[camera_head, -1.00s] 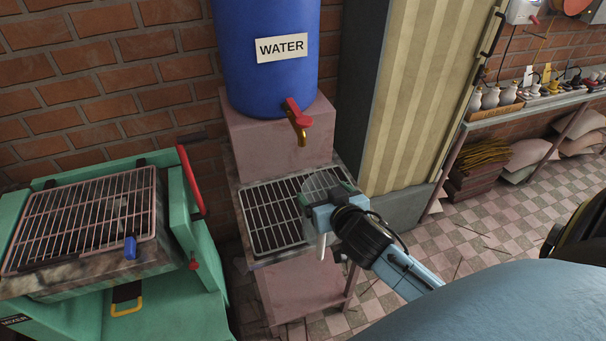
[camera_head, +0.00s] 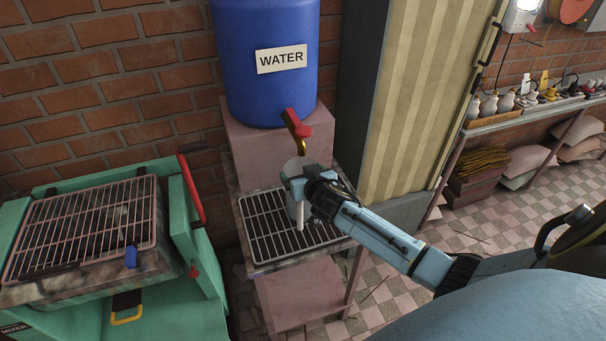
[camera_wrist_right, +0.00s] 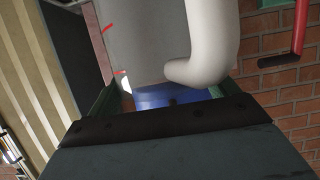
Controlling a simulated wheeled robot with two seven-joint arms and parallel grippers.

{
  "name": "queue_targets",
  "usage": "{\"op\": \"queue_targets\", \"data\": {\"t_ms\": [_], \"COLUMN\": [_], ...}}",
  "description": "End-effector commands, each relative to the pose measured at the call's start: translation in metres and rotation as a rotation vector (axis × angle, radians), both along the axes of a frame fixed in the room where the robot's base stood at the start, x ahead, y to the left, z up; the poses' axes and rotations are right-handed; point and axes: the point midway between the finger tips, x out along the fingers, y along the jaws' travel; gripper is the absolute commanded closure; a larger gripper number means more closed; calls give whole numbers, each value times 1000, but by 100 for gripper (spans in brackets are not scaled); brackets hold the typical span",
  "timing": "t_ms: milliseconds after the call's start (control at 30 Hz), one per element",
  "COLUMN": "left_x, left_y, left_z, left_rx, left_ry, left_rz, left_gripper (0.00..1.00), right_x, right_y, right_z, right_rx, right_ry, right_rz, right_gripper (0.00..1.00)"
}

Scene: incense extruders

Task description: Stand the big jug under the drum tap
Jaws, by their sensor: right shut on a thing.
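The big jug (camera_head: 291,167) is a pale, see-through vessel, mostly hidden behind my right gripper in the head view. My right gripper (camera_head: 300,187) is shut on the jug and holds it upright just under the tap, over the grate; I cannot tell whether its base touches. In the right wrist view, the jug's grey wall with red marks (camera_wrist_right: 140,40) and its white handle (camera_wrist_right: 208,45) fill the middle. The drum tap (camera_head: 297,127) has a red lever and brass spout on the blue water drum (camera_head: 265,85). My left gripper is not in view.
The drum stands on a pink block (camera_head: 250,150) behind a metal grate (camera_head: 262,240) on a pink stand. A green mixer with a wire rack (camera_head: 80,230) stands at left. A striped panel (camera_head: 420,95) rises at right. A shelf (camera_head: 530,115) with small bottles is far right.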

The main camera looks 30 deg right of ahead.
Motion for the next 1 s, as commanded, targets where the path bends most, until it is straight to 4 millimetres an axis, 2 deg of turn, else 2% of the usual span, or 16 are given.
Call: {"op": "queue_targets", "data": {"t_ms": [400, 433, 500, 833, 1000], "left_x": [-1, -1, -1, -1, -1], "left_y": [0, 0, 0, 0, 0], "left_z": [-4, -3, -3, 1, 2], "left_rx": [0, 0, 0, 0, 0], "left_ry": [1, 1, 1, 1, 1], "left_rz": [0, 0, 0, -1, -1], "left_gripper": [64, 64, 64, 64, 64], "right_x": [0, 0, 0, 0, -18], "right_y": [0, 0, 0, 0, 5], "right_z": [-6, -6, -5, 0, 5], "right_rx": [1, 1, 0, -1, 3], "right_ry": [-2, -1, -1, -2, -1], "right_rz": [1, 1, 1, 0, 1], "right_gripper": [52, 10, 1, 0, 0]}}
